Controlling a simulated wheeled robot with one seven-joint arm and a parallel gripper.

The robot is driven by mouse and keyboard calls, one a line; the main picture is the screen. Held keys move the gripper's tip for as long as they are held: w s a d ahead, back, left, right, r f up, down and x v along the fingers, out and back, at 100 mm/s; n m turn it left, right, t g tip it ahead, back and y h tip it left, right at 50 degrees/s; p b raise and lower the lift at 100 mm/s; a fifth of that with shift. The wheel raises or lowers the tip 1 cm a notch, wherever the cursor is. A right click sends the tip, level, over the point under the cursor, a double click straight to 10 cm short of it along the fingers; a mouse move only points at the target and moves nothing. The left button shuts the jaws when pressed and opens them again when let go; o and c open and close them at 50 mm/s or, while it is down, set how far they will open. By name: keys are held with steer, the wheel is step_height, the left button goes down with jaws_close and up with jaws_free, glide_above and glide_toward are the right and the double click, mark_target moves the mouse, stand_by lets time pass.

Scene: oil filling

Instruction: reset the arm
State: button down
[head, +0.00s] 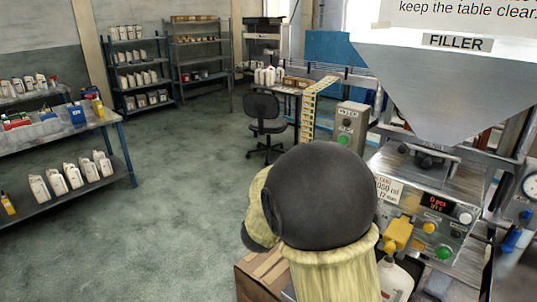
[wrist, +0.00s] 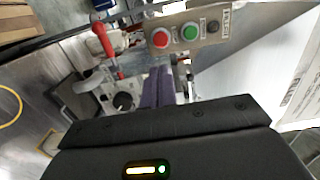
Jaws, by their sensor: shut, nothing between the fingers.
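My gripper (wrist: 158,88) shows in the wrist view as two purple-grey fingers side by side, shut with nothing between them. It points toward machine parts, with a button box beyond it. In the head view, my dark, rounded arm joint and pale yellow links fill the lower middle and hide the gripper. The filler (head: 450,85) stands at the right, with a large metal hopper above a control panel (head: 437,215) with a lit red display. A white bottle (head: 398,278) stands below the panel, partly hidden by my arm.
A yellow part (head: 398,233) sits at the panel's front. The wrist view shows a red-handled valve (wrist: 105,42) and a button box (wrist: 187,35) close to the fingers. A cardboard box (head: 262,275) is beside my arm. Open floor (head: 180,210) lies left; an office chair (head: 265,115) stands behind.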

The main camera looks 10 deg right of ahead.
steer(key=s+a+f+n+g+y, duration=0.1)
steer(key=a+f+n+y, duration=0.4)
steer(key=n, duration=0.3)
steer(key=s+a+f+n+y, duration=0.25)
steer(key=f+n+y, duration=0.25)
steer(key=n+y, duration=0.25)
steer(key=s+f+n+g, duration=0.3)
steer(key=s+n, duration=0.3)
steer(key=s, duration=0.2)
steer(key=s+a+f+n+g+y, duration=0.1)
steer(key=s+f+n+g, duration=0.2)
steer(key=s+n+g, duration=0.2)
steer(key=s+n, duration=0.1)
steer(key=s, duration=0.2)
steer(key=shift+f, duration=0.4)
steer(key=shift+a+n, duration=0.1)
steer(key=shift+n, duration=0.15)
